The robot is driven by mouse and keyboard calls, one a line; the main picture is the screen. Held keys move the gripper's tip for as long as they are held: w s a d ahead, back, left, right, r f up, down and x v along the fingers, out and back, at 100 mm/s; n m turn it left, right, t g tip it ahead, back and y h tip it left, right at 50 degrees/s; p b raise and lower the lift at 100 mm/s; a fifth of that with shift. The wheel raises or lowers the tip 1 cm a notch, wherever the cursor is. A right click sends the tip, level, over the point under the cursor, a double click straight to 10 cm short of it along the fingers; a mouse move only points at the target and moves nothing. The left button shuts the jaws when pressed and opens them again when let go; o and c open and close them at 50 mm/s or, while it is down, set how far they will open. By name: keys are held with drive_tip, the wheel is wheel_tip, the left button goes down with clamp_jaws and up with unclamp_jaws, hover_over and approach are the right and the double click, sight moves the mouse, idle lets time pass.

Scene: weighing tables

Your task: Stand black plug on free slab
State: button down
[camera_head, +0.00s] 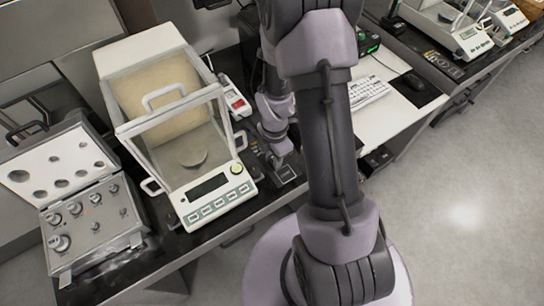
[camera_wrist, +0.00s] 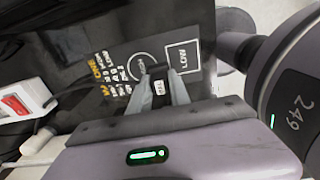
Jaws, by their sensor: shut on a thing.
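My gripper (camera_wrist: 160,72) is shut on a small dark thing at its fingertips, which looks like the black plug (camera_wrist: 156,68); the fingers hide much of it. A dark cord runs left from there. Just beyond the fingertips lies a dark panel (camera_wrist: 122,52) with yellow and white print, a circle and a white square outline marked LOW. I cannot tell whether the held thing touches it. In the head view my gripper (camera_head: 281,158) is low over the dark table, beside a small square outline (camera_head: 286,174). Which surface is the free slab is unclear.
A white power strip with a red switch (camera_head: 238,103) lies left of my gripper. The glass-cased balance (camera_head: 207,203) stands left of that, and an open weight box (camera_head: 62,215) at far left.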

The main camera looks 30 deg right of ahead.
drive_tip(key=c, duration=1.2)
unclamp_jaws()
drive_tip(key=shift+w+a+f, duration=0.1)
drive_tip(key=shift+a, duration=0.05)
drive_tip(key=a+r+m+t+p, duration=0.1)
drive_tip(key=a+r+m+p, duration=0.15)
drive_tip(key=r, duration=0.85)
drive_tip(key=a+r+m+t+p, duration=0.1)
drive_tip(key=r+m+p, duration=0.25)
drive_tip(key=r, duration=0.85)
drive_tip(key=s+a+r+m+t+y, duration=0.1)
drive_tip(key=s+a+r+m+t, duration=0.1)
drive_tip(key=s+a+r+m, duration=0.3)
drive_tip(key=s+a+r+m+t+y, duration=0.1)
drive_tip(key=s+a+r+m, duration=0.4)
drive_tip(key=r+m, duration=0.4)
drive_tip(key=s+m+b, duration=0.1)
drive_tip(key=m, duration=0.1)
drive_tip(key=shift+s+a+m+t, duration=0.2)
drive_tip(key=shift+s+m+t, duration=0.05)
drive_tip(key=shift+m+t, duration=0.15)
